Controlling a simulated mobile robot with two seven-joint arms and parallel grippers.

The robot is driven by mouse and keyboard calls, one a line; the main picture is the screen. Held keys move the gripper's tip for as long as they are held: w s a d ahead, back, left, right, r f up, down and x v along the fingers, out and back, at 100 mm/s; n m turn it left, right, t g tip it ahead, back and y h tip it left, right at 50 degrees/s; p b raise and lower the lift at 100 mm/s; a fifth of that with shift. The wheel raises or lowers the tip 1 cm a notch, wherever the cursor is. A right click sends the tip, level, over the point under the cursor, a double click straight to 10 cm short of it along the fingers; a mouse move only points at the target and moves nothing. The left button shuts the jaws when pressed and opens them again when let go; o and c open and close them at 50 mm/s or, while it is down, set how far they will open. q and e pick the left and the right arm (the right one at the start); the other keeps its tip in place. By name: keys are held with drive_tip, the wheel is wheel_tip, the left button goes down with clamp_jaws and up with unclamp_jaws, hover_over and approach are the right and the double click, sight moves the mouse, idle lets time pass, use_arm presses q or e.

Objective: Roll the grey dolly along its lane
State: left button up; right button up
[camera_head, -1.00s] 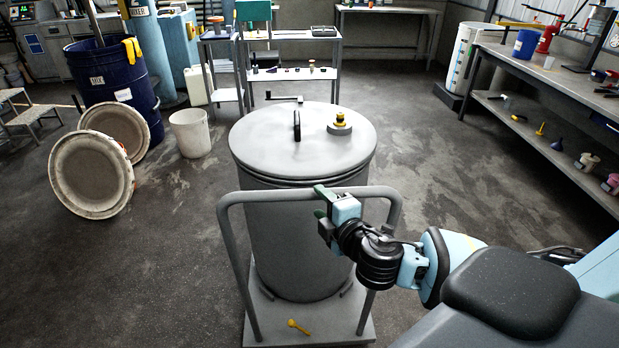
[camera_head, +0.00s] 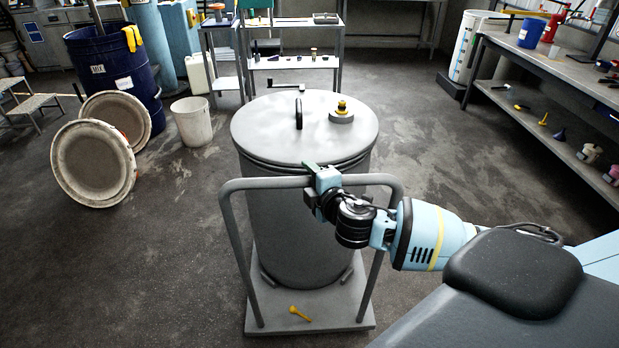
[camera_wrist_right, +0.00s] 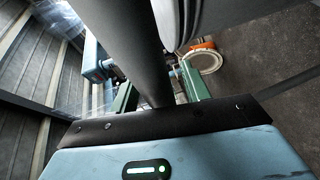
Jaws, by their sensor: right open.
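The grey dolly (camera_head: 268,320) has a flat base and an upright grey push handle (camera_head: 250,184) on the near side. A large lidded grey drum (camera_head: 290,230) stands on it. Whether a finger touches the bar cannot be told. My left gripper is not in view.
A yellow scoop-like item (camera_head: 300,314) lies on the dolly base. A white bucket (camera_head: 191,122), round lids (camera_head: 92,163) and a blue drum (camera_head: 112,65) stand left. A small shelf table (camera_head: 295,64) is behind; a workbench (camera_head: 560,70) is right. Floor between is clear.

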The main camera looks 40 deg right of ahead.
clamp_jaws()
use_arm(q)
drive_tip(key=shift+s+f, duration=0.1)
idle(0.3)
